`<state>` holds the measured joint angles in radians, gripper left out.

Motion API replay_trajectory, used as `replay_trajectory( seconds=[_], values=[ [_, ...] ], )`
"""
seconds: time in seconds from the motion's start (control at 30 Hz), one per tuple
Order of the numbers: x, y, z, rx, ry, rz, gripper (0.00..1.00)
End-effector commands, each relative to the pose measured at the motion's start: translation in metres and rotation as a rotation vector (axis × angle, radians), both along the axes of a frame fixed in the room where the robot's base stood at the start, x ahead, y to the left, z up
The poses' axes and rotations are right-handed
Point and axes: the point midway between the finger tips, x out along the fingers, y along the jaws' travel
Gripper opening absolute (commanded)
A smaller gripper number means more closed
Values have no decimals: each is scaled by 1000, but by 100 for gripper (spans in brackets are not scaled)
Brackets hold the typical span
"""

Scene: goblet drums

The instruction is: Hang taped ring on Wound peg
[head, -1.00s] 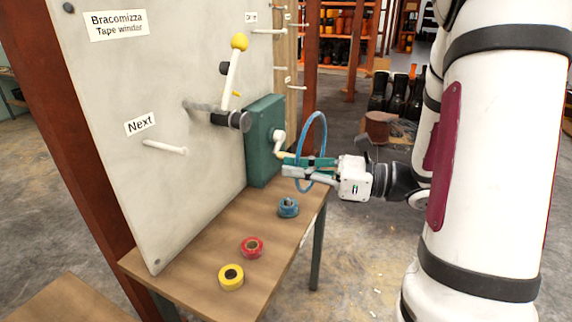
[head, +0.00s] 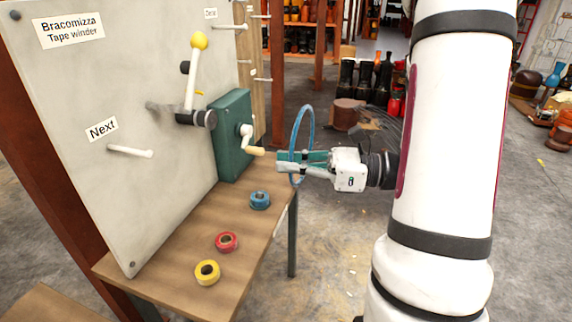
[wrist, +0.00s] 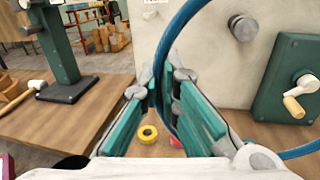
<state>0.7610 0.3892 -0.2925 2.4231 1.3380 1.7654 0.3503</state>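The blue taped ring (head: 312,120) hangs upright in my gripper (head: 282,163), whose teal fingers are shut on its rim. In the wrist view the ring (wrist: 172,35) passes between the fingers (wrist: 166,78). The ring is in the air right of the crank handle and clear of the panel. On the pale panel, one peg (head: 130,151) sits below a "Next" label (head: 102,129). Another peg (head: 230,27) is at the upper right, near a small label (head: 210,13) too small to read. I cannot tell for certain which peg is Wound.
A green winder box (head: 232,138) with a crank handle (head: 254,151) stands just left of my gripper. A yellow-knobbed lever (head: 195,75) juts from the panel. Blue (head: 260,200), red (head: 226,242) and yellow (head: 207,272) tape rolls lie on the wooden bench (head: 165,285).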

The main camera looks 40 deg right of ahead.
Motion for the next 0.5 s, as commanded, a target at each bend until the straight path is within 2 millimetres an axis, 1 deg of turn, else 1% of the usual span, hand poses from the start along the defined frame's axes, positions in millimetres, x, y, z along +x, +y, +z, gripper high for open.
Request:
replay_trajectory(
  seconds=[0.03, 0.5],
  values=[
    [-5, -3, 8, -1, -1, -1, 0],
    [-31, -21, 46, 0, 0, -1, 0]
  ],
)
